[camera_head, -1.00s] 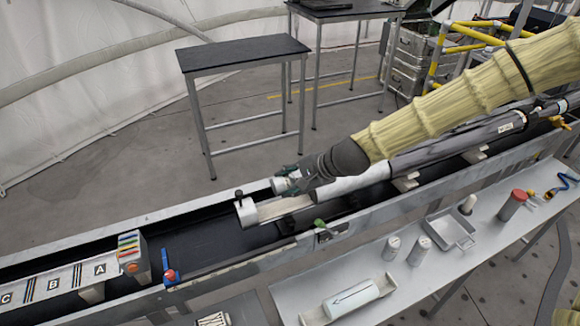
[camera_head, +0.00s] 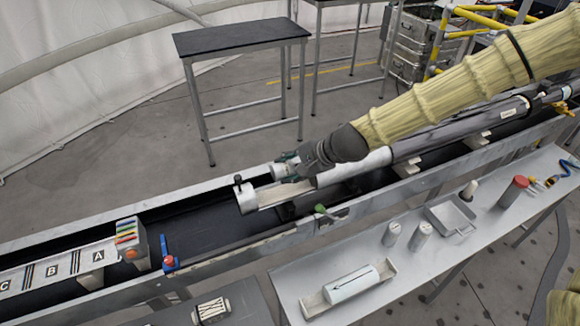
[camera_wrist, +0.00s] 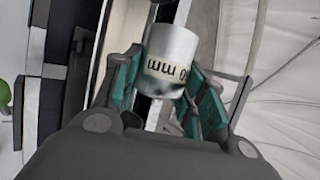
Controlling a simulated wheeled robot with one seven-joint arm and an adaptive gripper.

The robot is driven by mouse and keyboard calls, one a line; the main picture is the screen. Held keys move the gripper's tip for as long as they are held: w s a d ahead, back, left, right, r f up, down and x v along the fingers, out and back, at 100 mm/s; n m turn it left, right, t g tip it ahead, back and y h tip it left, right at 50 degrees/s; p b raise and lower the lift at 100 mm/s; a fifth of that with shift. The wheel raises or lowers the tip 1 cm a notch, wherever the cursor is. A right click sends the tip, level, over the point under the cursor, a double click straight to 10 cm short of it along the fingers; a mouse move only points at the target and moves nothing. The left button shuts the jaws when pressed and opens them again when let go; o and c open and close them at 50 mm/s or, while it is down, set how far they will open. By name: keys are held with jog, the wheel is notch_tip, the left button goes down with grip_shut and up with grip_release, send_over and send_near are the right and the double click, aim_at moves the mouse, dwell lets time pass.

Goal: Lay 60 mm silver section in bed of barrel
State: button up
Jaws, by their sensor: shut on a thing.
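My gripper (camera_head: 289,165) is shut on the silver section (camera_head: 279,171), a short pale cylinder beside the open bed of the barrel (camera_head: 286,191) in the head view. I cannot tell whether the section touches the bed's rim. In the wrist view the section (camera_wrist: 171,58) sits between my teal finger pads, with black lettering ending in "mm" upside down; part of the number is hidden. The barrel (camera_head: 353,172) lies along a long trough, its white part just right of the bed. My gripper and wrist hide part of the bed's far side.
The metal trough (camera_head: 200,272) has raised side walls around the barrel. A green-topped knob (camera_head: 320,209) stands at its near wall. A bench (camera_head: 300,272) in front holds a marked cylinder in a tray (camera_head: 390,267), two small cylinders and a grey pan (camera_head: 450,217).

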aim_at(285, 191)
jog(key=shift+f+b, duration=1.9)
jog(key=shift+f, duration=1)
jog(key=shift+s+f+b, duration=0.2)
jog(key=shift+f+b, duration=0.15)
jog(key=shift+f, duration=0.15)
jog(key=shift+c, duration=1)
jog(key=shift+s+f, duration=0.1)
jog(key=shift+f, duration=0.05)
jog(key=shift+s+f, duration=0.1)
jog(key=shift+f, duration=0.1)
jog(key=o, duration=1.5)
jog(key=shift+o, duration=0.2)
jog(key=shift+a+f, duration=0.1)
jog(key=shift+f, duration=0.05)
jog(key=shift+w+r, duration=0.35)
jog(key=shift+r, duration=0.1)
